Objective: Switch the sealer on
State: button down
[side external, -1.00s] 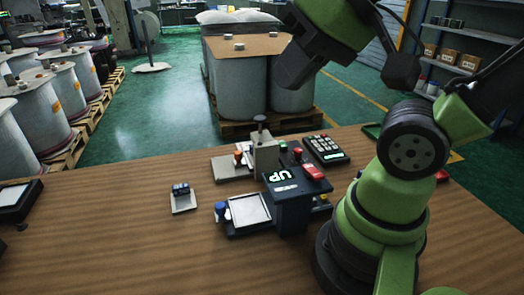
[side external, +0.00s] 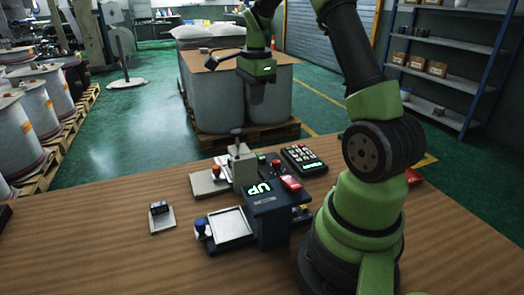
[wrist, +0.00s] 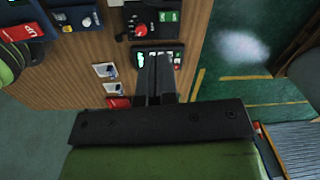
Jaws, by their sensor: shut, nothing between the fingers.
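The dark machine (side external: 267,226) with a green lit "UP" display stands on the wooden table and looks like the sealer. A red switch (side external: 291,183) sits on its top right; which way it is set I cannot tell. In the wrist view a red labelled part (wrist: 28,33) shows at the upper left. My gripper (side external: 254,101) is high above the far side of the table, behind the machine and well apart from it. In the wrist view my gripper's fingers (wrist: 154,62) are shut and empty, and cover part of a dark keypad (wrist: 141,59).
The keypad (side external: 304,160) lies behind the machine. A grey press-like device (side external: 243,165) stands close by at its left. A tray (side external: 230,225) is at its front left, and a small dark block on a pale plate (side external: 161,217) is further left. The front table area is clear.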

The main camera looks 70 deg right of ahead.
aim_at(262, 158)
jog(key=d+f+m, duration=0.2)
jog(key=shift+s+d+f+g, duration=0.3)
jog(key=shift+s+d+f, duration=0.05)
jog(key=shift+f, duration=0.05)
notch_tip(262, 158, down, 14)
dwell(0.5)
jog(key=shift+a+f, duration=0.1)
jog(key=shift+f, duration=0.15)
